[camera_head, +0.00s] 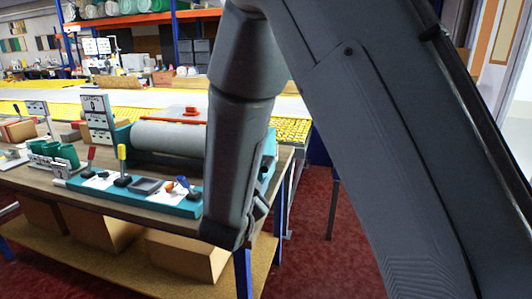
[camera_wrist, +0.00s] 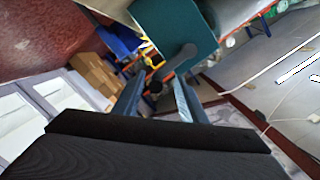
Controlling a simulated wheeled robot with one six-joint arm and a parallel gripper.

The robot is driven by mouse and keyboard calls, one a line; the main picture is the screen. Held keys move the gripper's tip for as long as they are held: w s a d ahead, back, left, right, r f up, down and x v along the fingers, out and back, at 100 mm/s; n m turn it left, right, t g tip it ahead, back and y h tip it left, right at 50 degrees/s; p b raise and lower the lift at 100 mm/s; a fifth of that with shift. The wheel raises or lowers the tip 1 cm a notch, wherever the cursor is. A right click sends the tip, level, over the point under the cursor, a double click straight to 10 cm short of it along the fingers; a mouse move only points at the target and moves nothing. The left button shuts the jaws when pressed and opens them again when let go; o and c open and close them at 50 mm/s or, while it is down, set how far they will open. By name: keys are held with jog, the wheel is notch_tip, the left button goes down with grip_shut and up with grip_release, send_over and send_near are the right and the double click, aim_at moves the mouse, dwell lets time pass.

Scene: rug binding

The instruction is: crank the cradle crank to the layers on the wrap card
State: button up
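In the wrist view, the cradle crank (camera_wrist: 174,62) is a dark arm on a teal end plate (camera_wrist: 172,25), with a dark knob at its lower end. My gripper (camera_wrist: 157,98) is open, and the knob shows between its two fingers. I cannot tell whether either finger touches it. In the head view, the teal cradle holds a grey-white roll (camera_head: 168,138) on the bench. My arm hides the crank end and my gripper there. An upright card (camera_head: 96,108) stands left of the roll; its print is too small to read.
The wooden bench (camera_head: 75,197) carries a teal panel (camera_head: 180,206) with a yellow-handled lever and a red-handled one. Cardboard boxes (camera_head: 185,256) sit on its lower shelf. A long yellow table (camera_head: 50,90) stands behind. Dark red floor (camera_head: 310,225) lies open right of the bench.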

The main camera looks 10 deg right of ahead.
aim_at(267, 162)
jog(key=n+p, duration=0.2)
jog(key=p, duration=0.1)
jog(key=s+n+p, duration=0.1)
jog(key=n+p, duration=0.1)
jog(key=p, duration=0.1)
jog(key=s+n+h+p, duration=0.1)
jog(key=n+p, duration=0.1)
jog(key=p, duration=0.1)
jog(key=shift+s+d+r+n+t+p, duration=0.2)
jog(key=shift+d+r+n+t+p, duration=0.05)
jog(key=shift+r+n+t+p, duration=0.15)
jog(key=shift+p+x, duration=0.95)
jog(key=shift+x, duration=2.9)
jog(key=shift+c, duration=0.3)
grip_shut()
